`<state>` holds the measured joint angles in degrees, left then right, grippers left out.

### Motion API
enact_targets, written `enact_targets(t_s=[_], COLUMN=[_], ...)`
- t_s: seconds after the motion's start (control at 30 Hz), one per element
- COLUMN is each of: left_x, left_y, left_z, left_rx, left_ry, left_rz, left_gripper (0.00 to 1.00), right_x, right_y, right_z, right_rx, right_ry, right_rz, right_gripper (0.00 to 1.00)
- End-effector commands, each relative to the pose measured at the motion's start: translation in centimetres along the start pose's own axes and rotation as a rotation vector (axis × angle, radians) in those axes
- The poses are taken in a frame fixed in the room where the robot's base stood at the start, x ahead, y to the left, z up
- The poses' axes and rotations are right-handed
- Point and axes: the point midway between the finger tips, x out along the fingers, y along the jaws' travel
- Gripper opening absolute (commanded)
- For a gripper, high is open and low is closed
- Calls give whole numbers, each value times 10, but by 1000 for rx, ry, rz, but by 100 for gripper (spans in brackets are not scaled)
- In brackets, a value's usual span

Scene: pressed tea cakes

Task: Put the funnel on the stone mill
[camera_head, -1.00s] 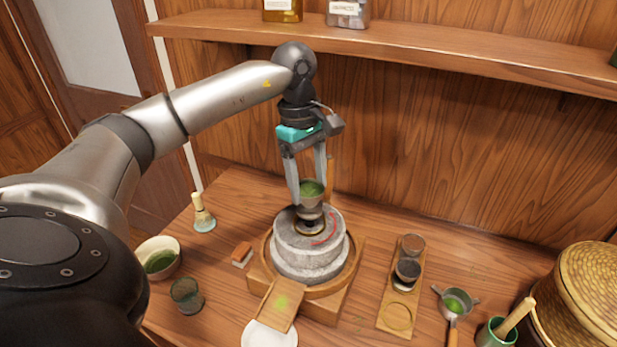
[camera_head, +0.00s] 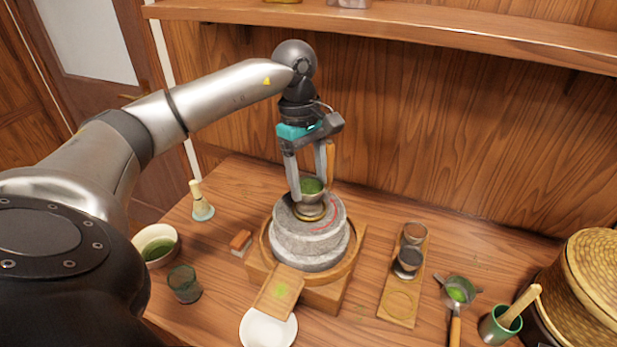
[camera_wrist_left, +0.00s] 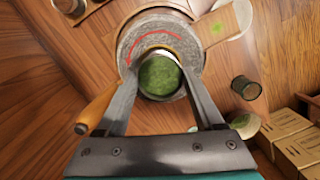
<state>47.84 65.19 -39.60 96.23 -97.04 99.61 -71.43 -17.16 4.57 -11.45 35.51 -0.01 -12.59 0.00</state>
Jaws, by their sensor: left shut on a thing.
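My left gripper (camera_head: 311,189) points down over the stone mill and is shut on the funnel (camera_head: 312,187), a small cup with green powder inside. The grey round stone mill (camera_head: 308,246) stands on a wooden base and has a red curved arrow on top. The funnel is upright over the middle of the mill's top, at or just above the brass ring there; I cannot tell if they touch. In the left wrist view the funnel (camera_wrist_left: 159,76) sits between the fingertips, with the mill (camera_wrist_left: 190,35) behind it. My right gripper is not in view.
A wooden handle (camera_head: 330,162) stands behind the gripper. Right of the mill are a wooden tray (camera_head: 399,305) with small cups, a strainer (camera_head: 457,291) and a green cup (camera_head: 497,326). Left are a whisk (camera_head: 202,206), a bowl (camera_head: 155,245) and a dark glass (camera_head: 184,284). A shelf (camera_head: 400,28) crosses above.

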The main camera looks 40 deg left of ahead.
Motion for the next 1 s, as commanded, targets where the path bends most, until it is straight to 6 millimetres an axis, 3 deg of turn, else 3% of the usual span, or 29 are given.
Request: enact_targets(t_s=[0.1,0.13,0.4,0.73,0.87,1.0], left_x=[3,3,2,-3,-22,-54], left_y=[0,0,0,0,1,1], left_z=[-1,-1,-1,-1,0,0], left_rx=[0,0,0,-1,0,0], left_ry=[0,0,0,1,0,0], left_rz=[0,0,0,1,4,7], left_gripper=[3,70,100,100,100,100], right_x=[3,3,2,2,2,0], right_y=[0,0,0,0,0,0], right_z=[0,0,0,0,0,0], right_rx=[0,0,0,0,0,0], right_ry=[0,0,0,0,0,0], right_rz=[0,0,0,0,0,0], right_gripper=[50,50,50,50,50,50])
